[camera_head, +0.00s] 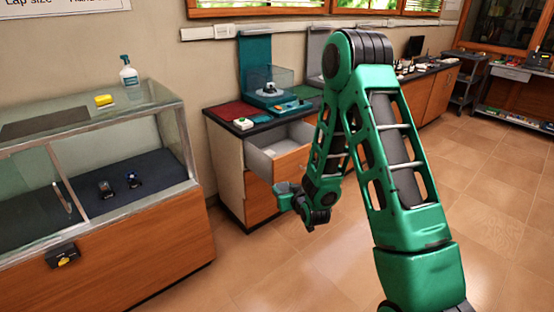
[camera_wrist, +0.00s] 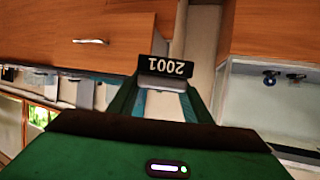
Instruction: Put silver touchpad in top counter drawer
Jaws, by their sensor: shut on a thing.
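The top counter drawer (camera_head: 278,152) is pulled open in the head view, with its grey inside showing and looking empty where visible. My gripper (camera_head: 285,190) is outside the drawer, in front of the cabinet and below the drawer's rim in the picture. In the wrist view my gripper (camera_wrist: 162,100) is shut on a small silver-grey thing (camera_wrist: 162,87), which seems to be the silver touchpad. A dark plate with upside-down "2001" shows at its far end. In the head view the held thing is too small to make out.
A glass display case (camera_head: 110,150) with a wooden base stands left of the counter (camera_head: 265,112). A teal machine (camera_head: 272,95) and a small white device (camera_head: 243,124) are on the counter. The tiled floor (camera_head: 260,265) in front is clear.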

